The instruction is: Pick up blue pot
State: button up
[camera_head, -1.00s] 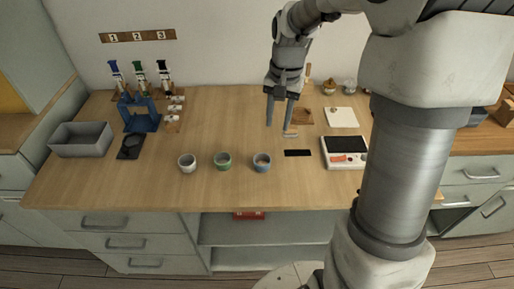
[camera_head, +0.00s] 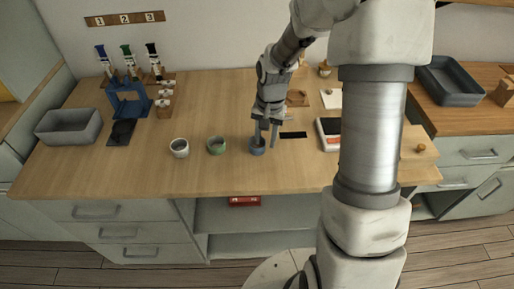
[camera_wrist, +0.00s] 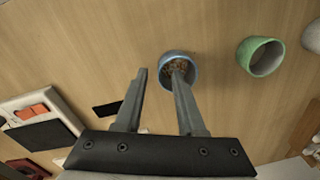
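The blue pot (camera_head: 257,150) stands upright on the wooden counter, at the right end of a row of three small pots. In the wrist view the blue pot (camera_wrist: 164,66) shows brown bits inside. My gripper (camera_head: 265,140) points down at it, open and empty. In the wrist view my gripper (camera_wrist: 159,73) has one finger overlapping the pot's opening and the other to the left of the pot, with a gap between. I cannot tell whether the first finger is inside the pot or above it.
A green pot (camera_head: 216,146) and a white pot (camera_head: 179,148) stand to the left. A black strip (camera_head: 293,135) and a white scale (camera_head: 328,138) lie to the right. A grey bin (camera_head: 68,127) and a blue stand (camera_head: 129,105) are at the left. The front counter is clear.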

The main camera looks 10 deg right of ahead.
jog(key=shift+f, duration=0.65)
grip_shut()
jog(key=shift+r, duration=0.2)
